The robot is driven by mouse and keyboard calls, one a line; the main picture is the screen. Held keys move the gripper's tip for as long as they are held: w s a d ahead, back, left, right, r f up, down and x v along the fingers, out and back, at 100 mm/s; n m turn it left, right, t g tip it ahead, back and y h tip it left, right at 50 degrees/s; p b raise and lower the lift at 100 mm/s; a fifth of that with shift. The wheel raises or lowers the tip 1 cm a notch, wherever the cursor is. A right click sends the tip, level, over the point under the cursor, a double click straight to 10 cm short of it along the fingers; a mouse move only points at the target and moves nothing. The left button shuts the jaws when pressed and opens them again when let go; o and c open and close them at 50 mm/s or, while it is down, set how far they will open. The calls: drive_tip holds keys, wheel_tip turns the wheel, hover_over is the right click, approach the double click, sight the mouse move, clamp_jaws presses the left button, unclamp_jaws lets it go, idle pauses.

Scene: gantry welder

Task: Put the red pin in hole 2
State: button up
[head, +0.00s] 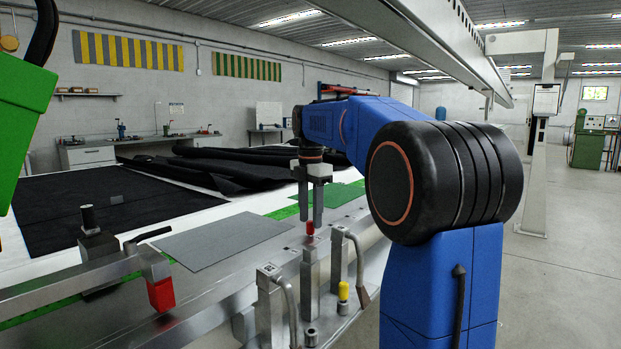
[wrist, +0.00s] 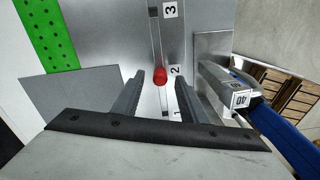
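The red pin (head: 310,228) stands upright in the head view, just below my fingertips. In the wrist view the red pin (wrist: 160,76) is beside the printed label 2 (wrist: 175,71) on the metal rail. Its lower end is hidden, so I cannot tell how deep it sits in hole 2. My gripper (head: 311,222) points down over it. In the wrist view my gripper (wrist: 161,77) is open, with a finger on each side of the pin and visible gaps between.
Label 3 (wrist: 170,11) lies farther along the rail. Metal posts with bent handles (head: 290,310) and a yellow-topped pin (head: 343,291) stand at the front. A clamp with a red block (head: 160,294) is at left. A grey sheet (head: 225,240) lies flat behind.

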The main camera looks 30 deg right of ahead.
wheel_tip(320, 180, up, 15)
drive_tip(key=shift+f, duration=0.15)
drive_tip(key=shift+s, duration=0.1)
